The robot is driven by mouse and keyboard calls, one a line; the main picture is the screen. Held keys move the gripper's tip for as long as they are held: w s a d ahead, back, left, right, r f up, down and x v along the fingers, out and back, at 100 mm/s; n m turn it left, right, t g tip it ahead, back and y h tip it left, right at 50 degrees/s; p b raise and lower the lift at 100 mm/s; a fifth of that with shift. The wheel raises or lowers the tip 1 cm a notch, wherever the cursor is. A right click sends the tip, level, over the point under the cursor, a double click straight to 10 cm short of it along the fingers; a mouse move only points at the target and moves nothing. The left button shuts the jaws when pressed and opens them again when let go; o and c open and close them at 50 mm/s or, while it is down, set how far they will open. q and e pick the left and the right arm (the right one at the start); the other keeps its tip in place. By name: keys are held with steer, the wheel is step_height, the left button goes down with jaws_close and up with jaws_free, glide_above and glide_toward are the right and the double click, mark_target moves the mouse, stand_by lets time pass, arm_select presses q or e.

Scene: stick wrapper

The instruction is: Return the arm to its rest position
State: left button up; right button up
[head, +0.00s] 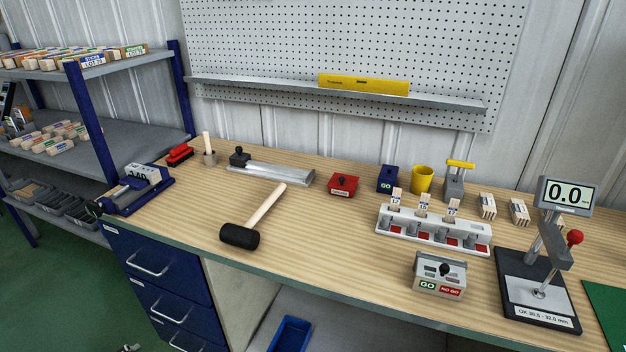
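A small grey and dark piece shows at the bottom edge, left of the middle, low over the green floor. It looks like the tip of my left gripper (130,348), well below the workbench top and apart from everything on it. Too little of it shows to tell whether it is open or shut. My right gripper and arm are out of view. No arm is over the bench. A white rack (432,234) on the bench holds several upright wooden sticks in its slots.
The wooden bench (330,260) carries a black-headed mallet (241,236), a GO/NO GO box (440,275), a gauge stand (538,290), a yellow cup (422,179) and a blue device (140,190). A shelf (70,100) stands left. Bench drawers (155,270) face me.

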arm_select(q)
steer(key=s+a+n+y, duration=0.1)
steer(key=s+a+n, duration=0.1)
steer(key=s+a, duration=0.2)
steer(key=w+d+f+n+t+h, duration=0.1)
steer(key=d+f+h, duration=0.5)
steer(key=d+f, duration=0.8)
steer(key=shift+w+d+f+n+t, duration=0.15)
steer(key=shift+w+f+n+t, duration=0.15)
steer(key=shift+f+n+t, duration=0.65)
